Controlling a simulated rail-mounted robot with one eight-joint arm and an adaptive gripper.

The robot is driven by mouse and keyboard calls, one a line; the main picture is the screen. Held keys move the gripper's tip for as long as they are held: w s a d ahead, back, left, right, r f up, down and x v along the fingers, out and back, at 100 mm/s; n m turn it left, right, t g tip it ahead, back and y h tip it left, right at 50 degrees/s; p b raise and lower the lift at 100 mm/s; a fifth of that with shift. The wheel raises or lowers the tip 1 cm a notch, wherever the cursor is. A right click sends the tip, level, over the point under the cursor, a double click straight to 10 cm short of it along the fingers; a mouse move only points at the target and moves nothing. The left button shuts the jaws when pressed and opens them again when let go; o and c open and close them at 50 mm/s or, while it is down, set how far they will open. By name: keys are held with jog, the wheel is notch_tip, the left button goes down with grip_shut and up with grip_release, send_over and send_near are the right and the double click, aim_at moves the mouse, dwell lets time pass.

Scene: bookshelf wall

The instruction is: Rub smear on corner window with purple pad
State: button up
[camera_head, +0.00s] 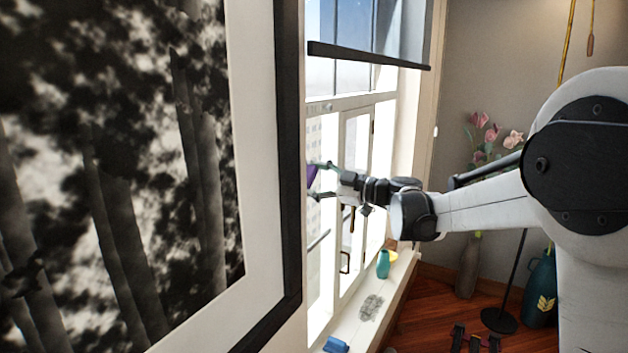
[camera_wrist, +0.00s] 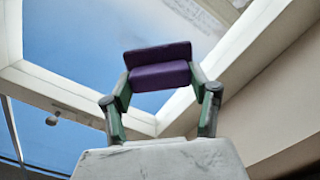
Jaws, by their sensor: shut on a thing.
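The purple pad (camera_head: 311,176) shows as a small patch at the window (camera_head: 345,102) in the head view, partly cut off by the picture frame's edge. In the wrist view the purple pad (camera_wrist: 160,76) lies crosswise between the green-and-grey fingers of my gripper (camera_wrist: 160,88), which is shut on it. My gripper (camera_head: 325,167) reaches left to the window panes in the head view. Whether the pad touches glass cannot be told. Faint grey marks (camera_wrist: 200,14) show on a pane at the top of the wrist view; I cannot tell whether they are the smear.
A large framed picture (camera_head: 290,160) fills the left and hides part of the window. On the sill (camera_head: 345,328) are a teal vase (camera_head: 383,264), a grey mottled patch (camera_head: 371,307) and a blue item (camera_head: 336,345). A dark blind (camera_head: 370,56) hangs above. Flowers (camera_head: 490,135) stand behind my arm.

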jog(key=shift+x, duration=1.05)
dwell(0.4)
jog(key=shift+d, duration=0.1)
jog(key=w+d+b, duration=0.1)
jog(key=w+d, duration=0.2)
jog(key=w, duration=0.3)
jog(key=shift+w+d, duration=0.25)
dwell(0.7)
jog(key=shift+s, duration=0.1)
jog(key=shift+s+a+b, duration=0.3)
jog(key=shift+s+a, duration=0.3)
jog(key=shift+s, duration=0.5)
jog(key=shift+s+a+b, duration=0.3)
jog(key=shift+s+a, duration=0.35)
jog(key=shift+s, duration=0.4)
jog(key=shift+s+a+b, duration=0.3)
jog(key=shift+s+a, duration=0.3)
jog(key=shift+s, duration=0.5)
